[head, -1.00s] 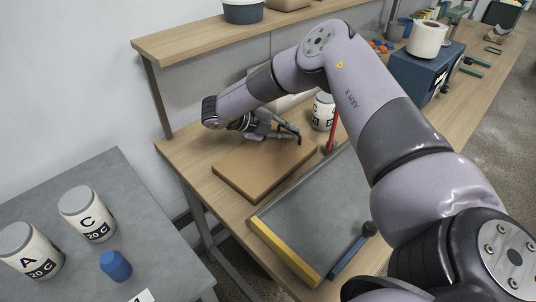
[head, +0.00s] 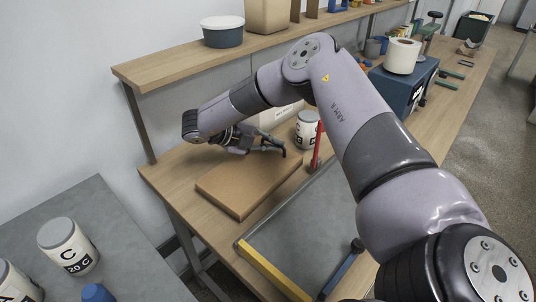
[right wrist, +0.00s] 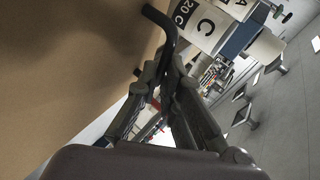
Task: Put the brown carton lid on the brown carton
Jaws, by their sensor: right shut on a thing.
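A flat brown carton piece (head: 245,188) lies on the wooden bench, with a plain brown top and low front sides. I cannot tell whether it is the lid alone or the lid over the carton. My right gripper (head: 268,149) is at its back edge, shut, with dark fingers near its back right corner. In the right wrist view the brown surface (right wrist: 60,75) fills the left side, close beside the fingers (right wrist: 160,60). My left gripper is not in view.
A grey tray (head: 300,228) with yellow and blue edges is right of the brown piece. A red bar (head: 317,148) and a white jar (head: 307,130) stand behind. A tan box (head: 268,14) is on the shelf. A grey side table (head: 125,235) holds jars.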

